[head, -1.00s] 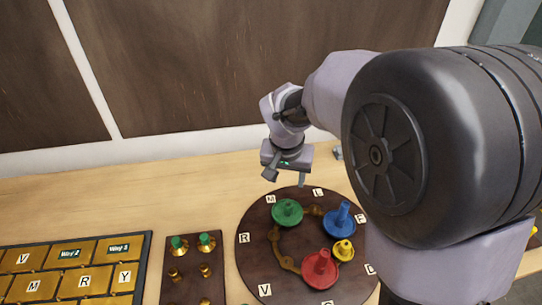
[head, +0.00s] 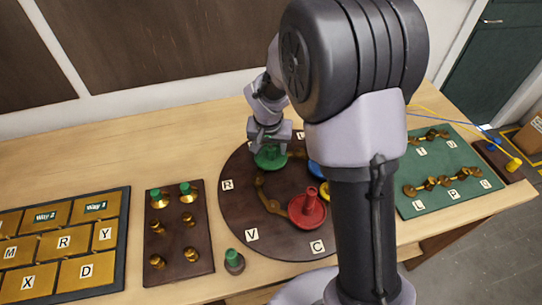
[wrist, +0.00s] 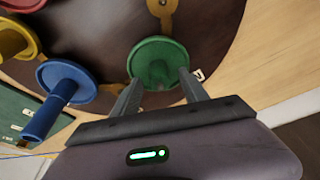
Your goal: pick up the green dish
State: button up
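The green dish (head: 269,162), a round disc with an upright stem, sits on the far part of the dark round board (head: 240,205). My gripper (head: 269,145) is right above it in the head view and hides part of it. In the wrist view the green dish (wrist: 158,55) lies at the fingertips of my gripper (wrist: 159,76). The two fingers are spread apart, one on each side of the dish's near part. I cannot tell whether they touch it.
A red dish (head: 308,212), a blue dish (wrist: 67,82) and a yellow dish (wrist: 14,40) share the board. A peg plate (head: 178,258), gold letter tiles (head: 75,240) and a green board (head: 440,185) are on the table. A small green-topped peg (head: 234,261) stands at the front.

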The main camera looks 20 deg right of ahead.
grip_shut()
